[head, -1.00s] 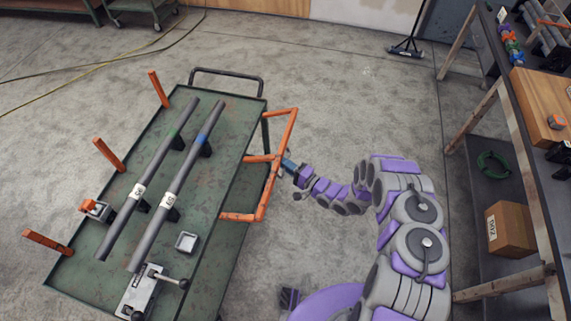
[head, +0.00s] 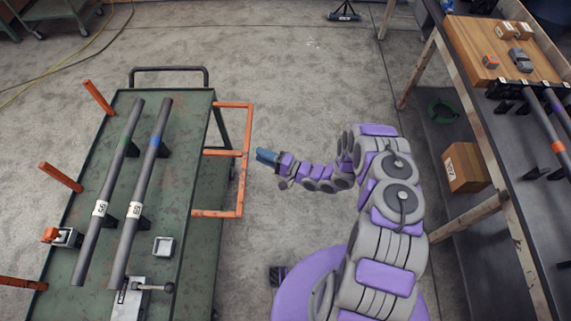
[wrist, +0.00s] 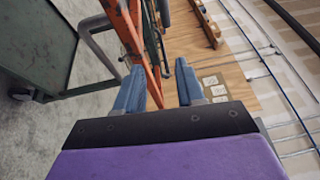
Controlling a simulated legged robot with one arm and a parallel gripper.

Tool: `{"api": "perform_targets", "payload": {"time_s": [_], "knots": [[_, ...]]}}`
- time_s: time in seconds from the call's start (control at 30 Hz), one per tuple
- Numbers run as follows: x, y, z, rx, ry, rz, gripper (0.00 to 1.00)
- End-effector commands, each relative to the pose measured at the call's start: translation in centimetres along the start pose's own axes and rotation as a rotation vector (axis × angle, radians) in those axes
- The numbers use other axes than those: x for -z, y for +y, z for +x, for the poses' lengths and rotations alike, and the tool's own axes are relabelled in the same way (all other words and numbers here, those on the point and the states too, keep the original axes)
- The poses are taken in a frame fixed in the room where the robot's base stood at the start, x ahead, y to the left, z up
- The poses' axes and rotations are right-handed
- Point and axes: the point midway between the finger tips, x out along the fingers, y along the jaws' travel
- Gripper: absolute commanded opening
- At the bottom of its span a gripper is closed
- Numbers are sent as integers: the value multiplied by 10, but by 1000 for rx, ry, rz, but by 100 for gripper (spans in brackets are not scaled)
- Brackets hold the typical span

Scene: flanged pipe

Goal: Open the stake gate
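The stake gate is an orange tube frame (head: 245,180) on the right side of the green cart (head: 197,240). It projects outward past the cart's edge, with a middle bar and two end bars running toward the cart. My gripper (head: 265,156) is just right of the gate's outer bar in the head view, with a small gap between them. In the wrist view my gripper's (wrist: 160,68) two blue fingers are spread apart. Orange bars (wrist: 128,30) of the gate show beyond the fingers, close to the left one. I see nothing held between the fingers.
Two grey pipes (head: 148,185) lie on supports on the cart. Orange stakes (head: 62,177) stand along its left edge, and a black handle (head: 168,70) is at the far end. A workbench (head: 520,190) stands on the right. The floor beyond my gripper is clear.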

Motion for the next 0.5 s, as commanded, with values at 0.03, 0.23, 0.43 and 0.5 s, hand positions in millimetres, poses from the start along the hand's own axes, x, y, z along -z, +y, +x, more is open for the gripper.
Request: {"api": "perform_targets", "payload": {"time_s": [0.03,0.23,0.43,0.5], "knots": [[1,0,-12,-1,5,2,38],[1,1,-55,-2,6,2,38],[-1,2,-86,-2,2,3,38],[-1,2,-92,-2,1,3,38]]}}
